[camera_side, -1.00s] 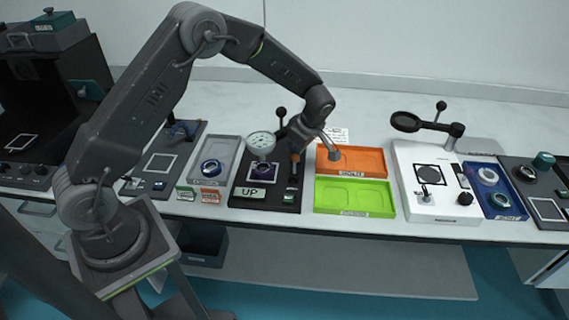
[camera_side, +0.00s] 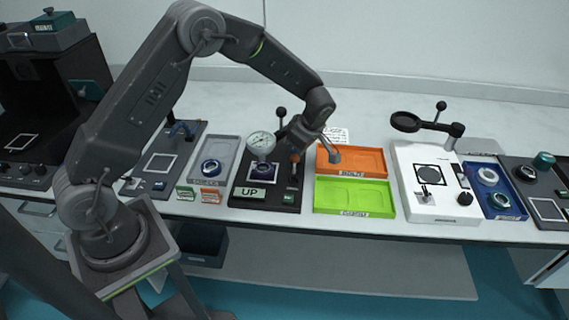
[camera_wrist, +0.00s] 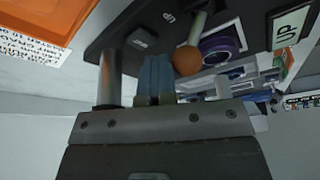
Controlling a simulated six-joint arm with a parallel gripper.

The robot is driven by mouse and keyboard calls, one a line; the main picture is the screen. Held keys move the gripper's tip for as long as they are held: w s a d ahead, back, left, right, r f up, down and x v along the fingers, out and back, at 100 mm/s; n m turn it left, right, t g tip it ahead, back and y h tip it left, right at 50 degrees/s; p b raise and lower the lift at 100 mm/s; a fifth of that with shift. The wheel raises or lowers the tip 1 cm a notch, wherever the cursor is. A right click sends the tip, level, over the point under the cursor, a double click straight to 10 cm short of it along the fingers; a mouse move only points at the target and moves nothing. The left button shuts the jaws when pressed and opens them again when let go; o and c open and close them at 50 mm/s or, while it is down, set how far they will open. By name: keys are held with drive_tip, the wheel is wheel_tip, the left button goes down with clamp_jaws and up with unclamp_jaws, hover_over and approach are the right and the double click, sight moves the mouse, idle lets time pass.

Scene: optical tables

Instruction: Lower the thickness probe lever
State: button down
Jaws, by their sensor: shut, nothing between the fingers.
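The thickness probe stands on a black base (camera_side: 270,200) with a round dial gauge (camera_side: 261,143). Its lever has an orange ball knob (camera_side: 295,158) on a pale stem and sits on the right side of the base. The knob also shows in the wrist view (camera_wrist: 187,60). A sign on the base reads UP (camera_side: 254,193). A dark ring-shaped piece (camera_side: 271,171) lies under the gauge. My gripper (camera_wrist: 158,60) is shut and empty, its blue-grey fingertips just beside the knob in the wrist view. Whether they touch it cannot be told.
An orange tray (camera_side: 374,161) and a green tray (camera_side: 325,198) lie right of the probe. A grey tray (camera_side: 222,150) lies to its left. A metal post (camera_wrist: 108,82) stands close to my fingers in the wrist view.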

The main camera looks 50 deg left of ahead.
drive_tip(key=shift+s+d+f, duration=0.2)
drive_tip(key=shift+s+d, duration=0.25)
drive_tip(key=shift+s, duration=0.2)
drive_tip(key=shift+s+d, duration=0.15)
drive_tip(key=shift+d, duration=0.05)
drive_tip(key=shift+d+r, duration=0.1)
drive_tip(key=shift+s+d, duration=0.15)
drive_tip(key=shift+s, duration=0.05)
drive_tip(key=shift+w, duration=0.1)
wheel_tip(320, 180, up, 7)
drive_tip(key=shift+w+a, duration=0.4)
drive_tip(key=shift+a, duration=0.05)
idle(0.6)
